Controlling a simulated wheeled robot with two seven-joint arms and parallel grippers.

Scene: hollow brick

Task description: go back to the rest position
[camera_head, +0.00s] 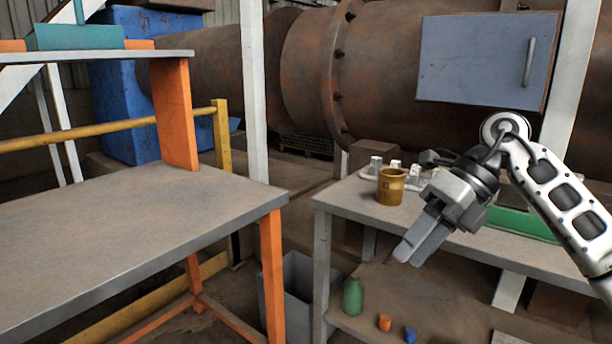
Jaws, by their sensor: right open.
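My right arm comes in from the right edge, and my right gripper (412,252) hangs in the air in front of the right table (345,200), pointing down and to the left. Its fingers are open and nothing shows between them. They look close together from this angle. A brown-yellow mug (390,187) stands upright on the table, to the left of and behind the gripper, apart from it in the picture. My left gripper is not in view.
A green tray (520,222) lies partly behind my right arm. White items (375,167) stand behind the mug. A blue-grey cabinet (480,62) hangs above. A green bottle (352,297) is on the lower shelf. The left table (110,225) has a bare top.

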